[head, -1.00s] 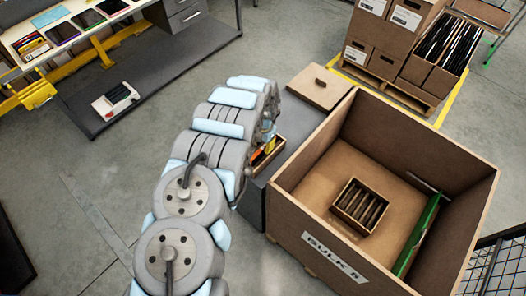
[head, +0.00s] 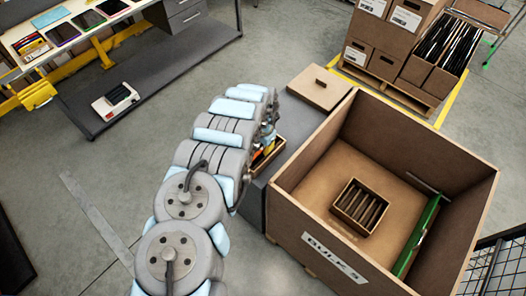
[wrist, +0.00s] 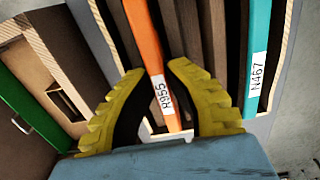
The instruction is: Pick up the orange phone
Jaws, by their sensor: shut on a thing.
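The phone is still among the other contents of the carton (wrist: 281,62). A teal phone (wrist: 258,45) labelled N467 stands to its right, apart from the fingers. In the head view my arm hides most of the small carton (head: 278,152), and the fingertips cannot be made out clearly.
Brown dividers (wrist: 220,40) flank the orange phone. A large open bin (head: 310,240) stands right of the small carton, with a slotted box (head: 360,207) inside and a green panel (head: 416,237) along its right wall. A closed carton (head: 320,87) lies behind.

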